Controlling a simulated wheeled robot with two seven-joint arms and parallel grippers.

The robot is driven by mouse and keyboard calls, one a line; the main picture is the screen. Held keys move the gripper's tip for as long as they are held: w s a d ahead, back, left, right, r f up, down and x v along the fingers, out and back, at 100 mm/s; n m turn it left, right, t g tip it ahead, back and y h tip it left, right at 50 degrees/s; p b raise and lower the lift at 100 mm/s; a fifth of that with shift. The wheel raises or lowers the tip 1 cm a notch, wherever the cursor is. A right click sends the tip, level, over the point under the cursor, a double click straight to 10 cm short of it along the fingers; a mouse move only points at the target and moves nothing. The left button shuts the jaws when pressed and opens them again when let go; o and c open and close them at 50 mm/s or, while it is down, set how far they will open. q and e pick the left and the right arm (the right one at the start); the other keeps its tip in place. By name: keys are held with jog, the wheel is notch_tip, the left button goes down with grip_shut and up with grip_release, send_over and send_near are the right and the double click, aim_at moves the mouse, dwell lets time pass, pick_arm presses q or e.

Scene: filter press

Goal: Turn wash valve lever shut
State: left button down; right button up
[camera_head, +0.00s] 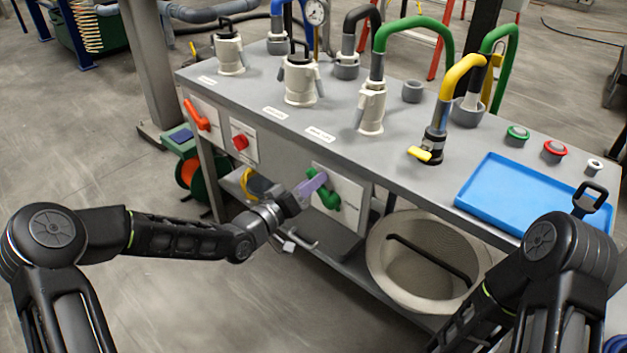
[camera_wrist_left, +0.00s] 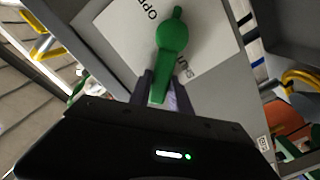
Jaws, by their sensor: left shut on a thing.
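A green valve lever (camera_head: 328,199) is mounted on a white plate (camera_head: 347,192) on the front of the grey bench. In the left wrist view the green lever (camera_wrist_left: 172,38) has its round hub on the plate and its handle runs down between the fingers. My left gripper (camera_head: 307,187) is shut on the handle's end; its fingers (camera_wrist_left: 165,92) lie on either side of it. Partly hidden lettering beginning "Op" is at the upper left of the plate, and "Shu" is beside the handle. My right arm is at the lower right; its gripper is out of view.
An orange lever (camera_head: 197,115) and a red knob (camera_head: 240,142) sit on the bench front to the left. A large beige basin (camera_head: 392,262) stands under the bench to the right. On top are a blue tray (camera_head: 500,196), several hoses and beige couplings. Open floor lies in front.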

pick_arm(q)
jog(key=shift+a+f+n, duration=0.25)
jog(key=shift+f+n, duration=0.05)
jog(key=shift+n, duration=0.2)
jog(key=c, duration=1.5)
grip_release()
jog(key=o, duration=0.3)
jog(key=shift+r, duration=0.15)
jog(key=p+v, duration=0.1)
jog(key=v, duration=0.7)
jog(key=shift+p, duration=0.4)
